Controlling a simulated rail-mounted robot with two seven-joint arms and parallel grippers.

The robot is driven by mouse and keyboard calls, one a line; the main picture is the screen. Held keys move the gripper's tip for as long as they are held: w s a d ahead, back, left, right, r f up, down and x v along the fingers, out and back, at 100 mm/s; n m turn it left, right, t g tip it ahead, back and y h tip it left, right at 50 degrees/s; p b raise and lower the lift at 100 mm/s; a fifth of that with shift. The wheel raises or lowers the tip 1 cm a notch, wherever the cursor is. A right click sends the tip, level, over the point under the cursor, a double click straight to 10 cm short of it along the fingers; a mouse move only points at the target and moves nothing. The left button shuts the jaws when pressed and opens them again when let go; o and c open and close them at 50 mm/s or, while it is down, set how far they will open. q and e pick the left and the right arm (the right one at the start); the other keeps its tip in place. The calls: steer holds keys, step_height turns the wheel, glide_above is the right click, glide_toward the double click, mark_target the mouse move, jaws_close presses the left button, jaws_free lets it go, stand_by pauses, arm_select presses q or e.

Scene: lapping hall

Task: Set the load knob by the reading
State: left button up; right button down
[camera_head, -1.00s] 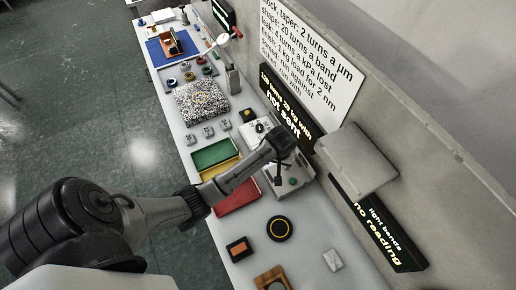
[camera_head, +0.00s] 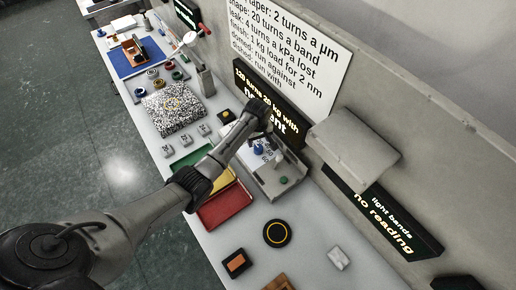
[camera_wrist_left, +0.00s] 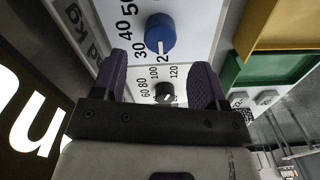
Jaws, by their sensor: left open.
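The control panel (camera_head: 284,186) stands on the bench against the wall. Its blue knob (camera_wrist_left: 160,33) has a kg scale with 30, 40 and 50 readable; its white mark appears to face a partly covered number starting with 2. It also shows in the head view (camera_head: 258,149). A black knob (camera_wrist_left: 165,92) with a scale including 60 to 120 sits between my left fingers in the picture. My left gripper (camera_wrist_left: 158,72) is open and empty above the panel; contact is not visible. My right gripper is out of view.
The light bands display (camera_head: 380,220) reads "no reading". A wall chart (camera_head: 290,50) lists rules. Red tray (camera_head: 221,207), yellow and green trays lie under my left arm. A grey box (camera_head: 352,145) juts from the wall.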

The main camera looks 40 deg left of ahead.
mark_target(258, 147)
arm_select(q)
steer(key=shift+f+b, duration=0.55)
steer(key=shift+f, duration=2.65)
steer(key=shift+c, duration=0.2)
steer(key=c, duration=0.9)
